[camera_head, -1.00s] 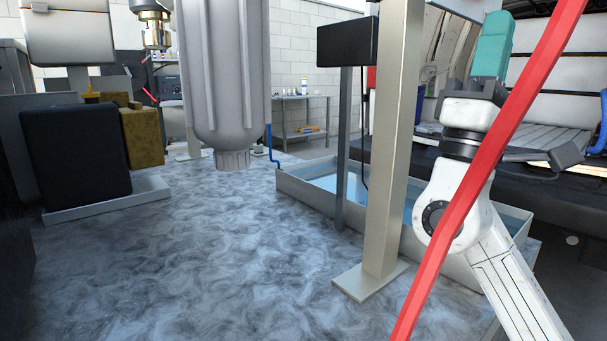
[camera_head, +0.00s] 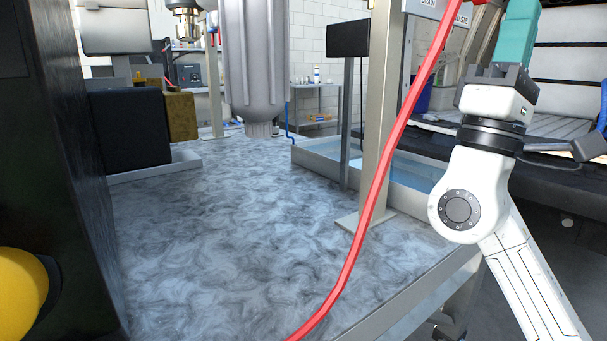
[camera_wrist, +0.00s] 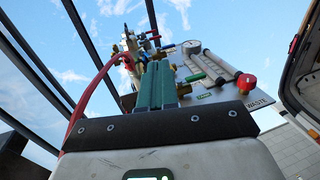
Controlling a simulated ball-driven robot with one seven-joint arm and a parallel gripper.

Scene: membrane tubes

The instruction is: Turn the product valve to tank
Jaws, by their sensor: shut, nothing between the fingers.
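My gripper (camera_wrist: 156,85) is shut and empty, its two teal fingers side by side in the wrist view, pointing up toward a valve panel (camera_wrist: 223,92). In the head view its teal part (camera_head: 518,38) runs out of the top edge. The panel carries brass fittings, a green lever (camera_wrist: 195,77), a red knob (camera_wrist: 246,82) near a WASTE label, and several small red and blue handles (camera_wrist: 152,38) farther off. I cannot tell which of these is the product valve, and the fingers hide part of the panel. No contact between fingers and a handle is visible.
A dark cabinet (camera_head: 65,150) stands close at left, with a yellow round thing (camera_head: 20,292).

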